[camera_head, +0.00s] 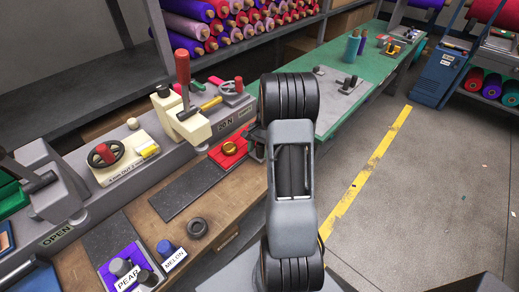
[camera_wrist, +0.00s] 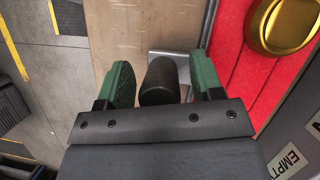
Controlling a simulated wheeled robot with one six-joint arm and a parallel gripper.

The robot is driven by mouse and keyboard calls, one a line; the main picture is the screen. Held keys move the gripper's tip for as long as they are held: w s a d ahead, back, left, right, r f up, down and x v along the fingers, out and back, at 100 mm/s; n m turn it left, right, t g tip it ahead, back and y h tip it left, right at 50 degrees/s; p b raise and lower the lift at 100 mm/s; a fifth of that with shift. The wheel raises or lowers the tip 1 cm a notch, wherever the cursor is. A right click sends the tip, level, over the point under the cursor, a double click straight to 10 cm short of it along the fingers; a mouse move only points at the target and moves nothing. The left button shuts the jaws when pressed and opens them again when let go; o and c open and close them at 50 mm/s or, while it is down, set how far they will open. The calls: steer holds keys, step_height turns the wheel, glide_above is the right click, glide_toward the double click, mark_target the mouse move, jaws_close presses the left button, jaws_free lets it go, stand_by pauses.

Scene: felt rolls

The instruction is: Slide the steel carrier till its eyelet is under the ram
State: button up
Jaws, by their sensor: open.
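The steel carrier shows in the wrist view as a grey metal edge (camera_wrist: 180,58) with a dark knob (camera_wrist: 160,82) on it. Red felt (camera_head: 217,153) lies on it with a gold eyelet (camera_head: 230,148), which also shows large in the wrist view (camera_wrist: 283,22). My gripper (camera_wrist: 160,85) is open, with its green-padded fingers on either side of the knob and small gaps showing. In the head view my arm mostly hides the gripper. The cream press (camera_head: 190,122) with a red-handled lever (camera_head: 182,68) stands left of and behind the eyelet. The ram's lower end is not clear.
A dark track strip (camera_head: 185,192) runs left from the carrier along the wooden bench. A dark ring (camera_head: 197,228) and the PEAR (camera_head: 128,277) and MELON (camera_head: 168,255) items lie at the front left. A green-topped table (camera_head: 335,62) is behind.

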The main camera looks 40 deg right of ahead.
jaws_close()
stand_by(0.6)
